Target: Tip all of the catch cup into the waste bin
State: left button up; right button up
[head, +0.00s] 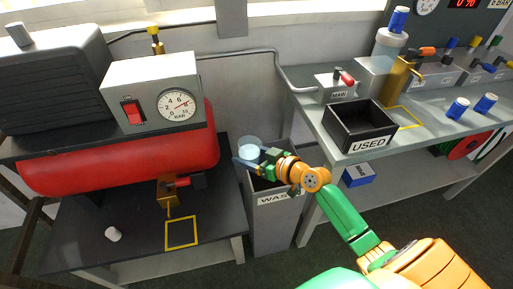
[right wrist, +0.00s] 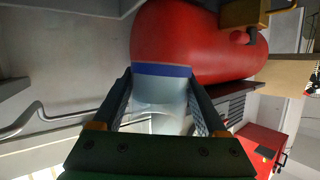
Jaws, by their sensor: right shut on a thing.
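The catch cup (head: 249,147) is a small clear cup with a pale blue round face in the head view. It is held over the back left part of the waste bin (head: 271,222), a tall grey bin with a dark opening and a WASTE label. My right gripper (head: 247,161) is shut on the cup. In the right wrist view the clear cup (right wrist: 160,95), with a blue band at its far end, sits between both fingers (right wrist: 162,100). I cannot tell how far it is tilted or what it contains. My left gripper is not in view.
Right of the bin, a bench carries a black USED tray (head: 360,125).

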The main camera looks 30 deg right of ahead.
jog(key=shift+w+a+f, duration=0.2)
jog(key=shift+f, duration=0.4)
